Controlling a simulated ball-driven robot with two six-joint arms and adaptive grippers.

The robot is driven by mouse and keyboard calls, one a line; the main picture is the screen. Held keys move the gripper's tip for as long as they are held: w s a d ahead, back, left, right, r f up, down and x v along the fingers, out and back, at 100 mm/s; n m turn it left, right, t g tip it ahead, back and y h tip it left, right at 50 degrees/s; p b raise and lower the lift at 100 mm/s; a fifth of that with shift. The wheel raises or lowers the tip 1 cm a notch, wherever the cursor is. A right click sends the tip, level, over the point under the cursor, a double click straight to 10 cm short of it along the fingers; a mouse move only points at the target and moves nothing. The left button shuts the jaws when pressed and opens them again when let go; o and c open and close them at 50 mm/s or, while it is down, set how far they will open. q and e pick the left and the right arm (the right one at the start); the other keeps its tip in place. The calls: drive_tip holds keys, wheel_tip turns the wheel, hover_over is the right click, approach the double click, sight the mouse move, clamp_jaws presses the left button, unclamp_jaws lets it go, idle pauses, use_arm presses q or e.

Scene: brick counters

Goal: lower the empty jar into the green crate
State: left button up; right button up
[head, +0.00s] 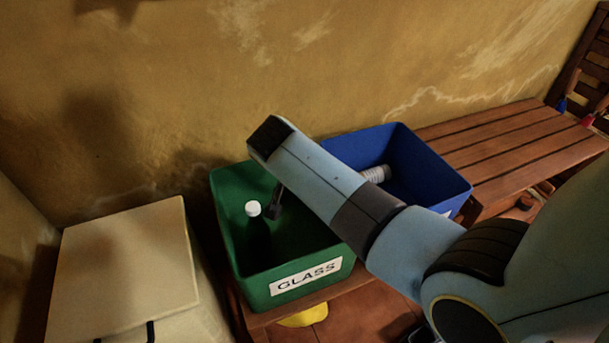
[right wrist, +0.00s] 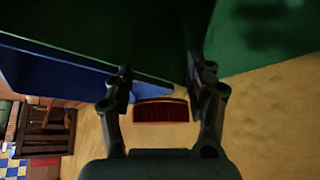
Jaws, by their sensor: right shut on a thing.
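The green crate (head: 238,273) stands on a wooden bench and bears a white GLASS label. A dark bottle with a white cap (head: 253,209) stands inside it. My right arm reaches over the crate from the right, and a dark part of my right gripper (head: 275,207) shows beside the bottle. In the right wrist view my right gripper (right wrist: 160,80) is shut on the jar, whose red ribbed lid (right wrist: 161,110) shows between the fingers. The jar's body is too dark to make out there, and my arm hides it in the head view. My left gripper is out of view.
A blue crate (head: 440,165) stands right beside the green one, with a pale ribbed cylinder (head: 376,174) in it. The slatted bench (head: 500,140) runs on to the right. A pale box (head: 125,265) stands at the left. The wall (head: 150,90) is close behind.

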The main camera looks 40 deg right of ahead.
drive_tip(key=shift+f+b, duration=0.75)
drive_tip(key=shift+f, duration=0.55)
drive_tip(key=shift+f+b, duration=0.45)
drive_tip(key=shift+f, duration=0.2)
drive_tip(key=shift+f+b, duration=0.55)
drive_tip(key=shift+f, duration=0.3)
drive_tip(key=shift+f+b, duration=0.4)
drive_tip(key=shift+f, duration=0.15)
use_arm(q)
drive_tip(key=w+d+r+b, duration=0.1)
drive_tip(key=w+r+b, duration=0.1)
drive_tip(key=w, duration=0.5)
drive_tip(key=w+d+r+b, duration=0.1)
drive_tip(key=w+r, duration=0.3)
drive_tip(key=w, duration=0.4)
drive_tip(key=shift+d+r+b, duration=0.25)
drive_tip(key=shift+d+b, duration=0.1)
drive_tip(key=shift+b, duration=0.1)
use_arm(e)
drive_tip(key=shift+f, duration=2.8)
